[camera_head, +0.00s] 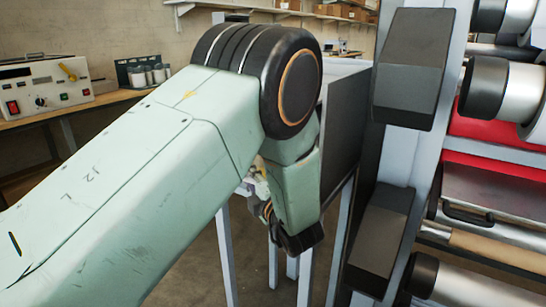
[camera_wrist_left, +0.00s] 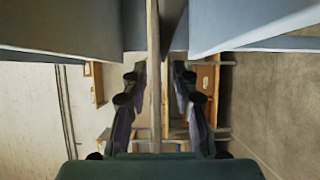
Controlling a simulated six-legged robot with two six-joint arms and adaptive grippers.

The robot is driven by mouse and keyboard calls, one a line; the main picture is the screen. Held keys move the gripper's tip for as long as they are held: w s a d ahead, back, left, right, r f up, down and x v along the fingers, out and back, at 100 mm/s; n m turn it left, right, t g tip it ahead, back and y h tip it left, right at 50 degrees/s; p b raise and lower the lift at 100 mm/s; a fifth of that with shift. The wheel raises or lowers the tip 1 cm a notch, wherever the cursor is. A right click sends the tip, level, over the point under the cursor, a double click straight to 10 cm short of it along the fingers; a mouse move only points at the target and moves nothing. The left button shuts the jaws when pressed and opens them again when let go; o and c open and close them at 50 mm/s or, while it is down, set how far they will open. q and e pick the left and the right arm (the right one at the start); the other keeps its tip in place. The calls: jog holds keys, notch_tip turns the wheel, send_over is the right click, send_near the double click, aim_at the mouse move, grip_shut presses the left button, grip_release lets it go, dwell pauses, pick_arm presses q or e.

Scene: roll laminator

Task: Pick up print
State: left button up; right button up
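I cannot make out a print for certain in either view. My left gripper (camera_wrist_left: 156,105) is open in the left wrist view, with dark jointed fingers on both sides. A thin pale strip (camera_wrist_left: 154,70), seen edge-on, runs between the fingers; a gap shows on each side of it. I cannot tell whether it is the print or an edge of a stand. In the head view my left arm comes in from the left, and its wrist mostly hides the left gripper (camera_head: 262,208), beside a dark upright panel (camera_head: 345,120). My right gripper is not in view.
The roll laminator stands at the right with a grey frame (camera_head: 410,165), dark blocks and several rollers (camera_head: 500,90). Pale legs (camera_head: 304,275) stand below the dark panel. A workbench (camera_head: 60,112) with a control box (camera_head: 42,85) is at the back left.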

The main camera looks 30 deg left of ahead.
pick_arm(q)
jog(key=shift+s+r, duration=0.15)
jog(key=shift+s, duration=0.05)
jog(key=shift+c, duration=1.3)
jog(key=shift+w, duration=0.15)
grip_shut()
